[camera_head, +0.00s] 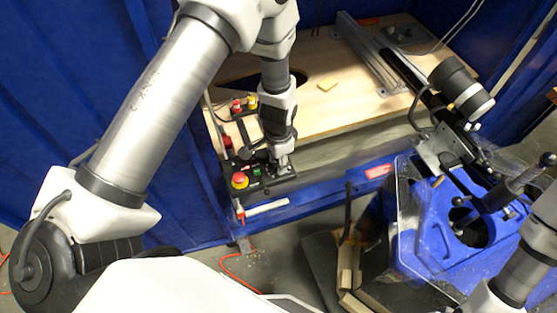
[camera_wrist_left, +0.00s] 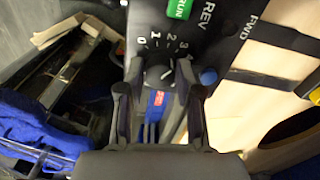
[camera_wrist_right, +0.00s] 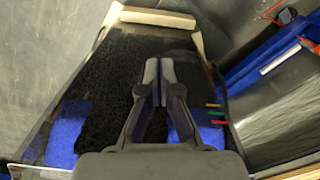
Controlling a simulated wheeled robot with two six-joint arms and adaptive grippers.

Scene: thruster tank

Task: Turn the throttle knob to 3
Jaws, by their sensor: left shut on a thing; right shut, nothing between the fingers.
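The throttle knob (camera_wrist_left: 160,75) is a dark round knob on the black control panel (camera_wrist_left: 215,30), with white numbers from 0 to 3 and beyond printed around it. A short white mark shows on the knob; which number it points to is too small to tell. My left gripper (camera_wrist_left: 160,88) is shut on the knob, one finger on each side. In the head view my left gripper (camera_head: 281,160) reaches down to the panel (camera_head: 262,186), and the knob is hidden there. My right gripper (camera_wrist_right: 158,72) is shut and empty, away from the panel.
A wooden tabletop (camera_head: 345,95) lies behind, and a blue tub (camera_head: 430,235) stands right.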

